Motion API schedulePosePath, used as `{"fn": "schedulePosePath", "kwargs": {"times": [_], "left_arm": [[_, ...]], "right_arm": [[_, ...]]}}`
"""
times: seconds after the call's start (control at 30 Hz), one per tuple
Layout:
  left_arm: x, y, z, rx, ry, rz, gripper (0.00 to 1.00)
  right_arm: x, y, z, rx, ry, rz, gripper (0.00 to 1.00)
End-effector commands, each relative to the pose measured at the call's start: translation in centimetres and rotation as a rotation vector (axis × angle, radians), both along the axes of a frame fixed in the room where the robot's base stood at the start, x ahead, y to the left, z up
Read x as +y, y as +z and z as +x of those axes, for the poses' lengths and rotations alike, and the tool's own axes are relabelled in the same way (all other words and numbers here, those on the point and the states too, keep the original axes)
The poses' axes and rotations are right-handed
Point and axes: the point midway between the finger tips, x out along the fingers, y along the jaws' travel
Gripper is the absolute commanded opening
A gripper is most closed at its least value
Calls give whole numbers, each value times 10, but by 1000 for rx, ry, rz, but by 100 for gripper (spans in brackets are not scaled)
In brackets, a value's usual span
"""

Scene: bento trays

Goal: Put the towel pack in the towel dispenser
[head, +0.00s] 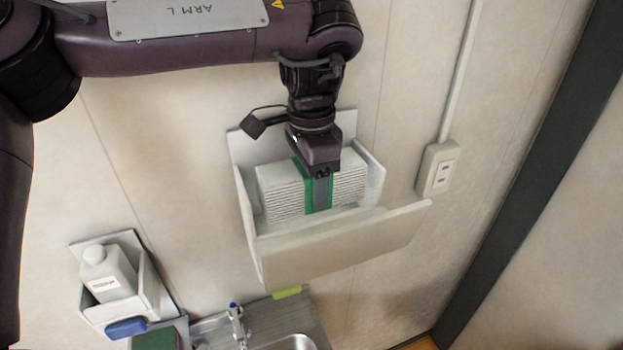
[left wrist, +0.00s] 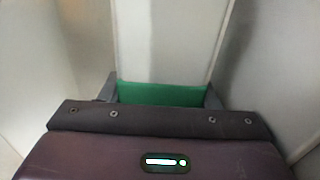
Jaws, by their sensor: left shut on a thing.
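The towel pack (head: 278,190) is a white stack of folded towels with a green band (head: 309,190) around its middle. It sits inside the open-topped white towel dispenser (head: 342,250) on the wall, whose front panel is tipped outward. My left gripper (head: 320,180) comes down from above and is shut on the towel pack at the green band. In the left wrist view the green band (left wrist: 160,94) shows just beyond the gripper's body, between pale dispenser walls. The fingertips and the bottom of the pack are hidden. My right gripper is not in view.
A wall outlet (head: 437,170) with a conduit is right of the dispenser. Below are a sink with a faucet (head: 236,322) and a small wall shelf (head: 158,290) holding a white bottle (head: 106,273). A dark post (head: 530,170) stands at the right.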

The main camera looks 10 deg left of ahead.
Motion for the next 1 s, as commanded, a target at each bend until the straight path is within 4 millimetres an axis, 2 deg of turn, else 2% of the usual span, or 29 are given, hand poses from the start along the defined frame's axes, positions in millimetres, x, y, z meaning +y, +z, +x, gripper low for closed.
{"fn": "schedulePosePath", "kwargs": {"times": [0.33, 0.37, 0.4, 0.57, 0.73, 0.87, 1.0], "left_arm": [[0, 1, 0, -1, 0, -1, 4], [0, 1, 0, -1, 0, -1, 57], [0, 1, 0, -1, 0, -1, 63], [0, 1, 0, -1, 0, -1, 81], [0, 1, 0, -1, 0, -1, 81], [0, 0, 0, 0, 0, 0, 96], [0, 0, 0, 0, 0, 0, 96]], "right_arm": [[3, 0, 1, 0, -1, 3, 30], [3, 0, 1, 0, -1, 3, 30], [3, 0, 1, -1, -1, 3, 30], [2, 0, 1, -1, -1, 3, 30], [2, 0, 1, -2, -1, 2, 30], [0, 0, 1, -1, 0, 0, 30], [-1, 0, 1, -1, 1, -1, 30]]}}
